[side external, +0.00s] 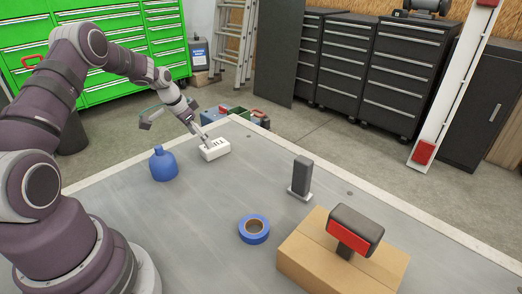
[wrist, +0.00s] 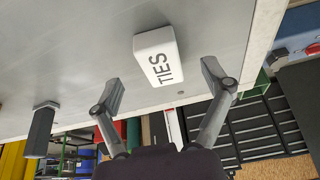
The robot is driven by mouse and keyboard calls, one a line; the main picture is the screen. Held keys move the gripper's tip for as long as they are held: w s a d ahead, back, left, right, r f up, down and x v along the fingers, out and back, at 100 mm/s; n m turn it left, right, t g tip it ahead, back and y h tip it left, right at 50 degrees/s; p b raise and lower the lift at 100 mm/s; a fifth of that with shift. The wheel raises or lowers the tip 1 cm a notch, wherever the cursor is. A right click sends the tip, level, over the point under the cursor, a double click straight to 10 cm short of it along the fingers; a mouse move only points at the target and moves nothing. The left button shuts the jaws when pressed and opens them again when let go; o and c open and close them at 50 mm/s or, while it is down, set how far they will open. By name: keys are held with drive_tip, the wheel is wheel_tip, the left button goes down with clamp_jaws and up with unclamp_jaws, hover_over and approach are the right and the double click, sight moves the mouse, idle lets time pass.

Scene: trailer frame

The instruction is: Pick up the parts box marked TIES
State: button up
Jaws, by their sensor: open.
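The white parts box marked TIES (side external: 214,150) lies on the grey table near its far edge in the side external view. In the wrist view the box (wrist: 158,55) sits upper centre with its lettering facing the camera. My gripper (side external: 204,138) is at the box in the side external view, with its fingers close above or beside it. In the wrist view my gripper (wrist: 160,84) is open and empty, its two fingers spread wide. The box lies beyond the fingertips there, between their lines. I cannot tell whether a finger touches it.
A blue jug (side external: 163,166) stands left of the box. A dark upright block on a plate (side external: 301,177), a blue tape roll (side external: 254,229) and a cardboard box (side external: 318,262) with a red-faced dark object (side external: 352,232) on it are nearer. The table between them is clear.

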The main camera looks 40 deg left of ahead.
sight(215, 149)
drive_tip(key=x, duration=0.4)
drive_tip(key=shift+w+d+f, duration=0.15)
drive_tip(key=shift+f, duration=0.05)
drive_tip(key=c, duration=1.2)
drive_tip(key=shift+r, duration=0.1)
drive_tip(key=shift+c, duration=0.2)
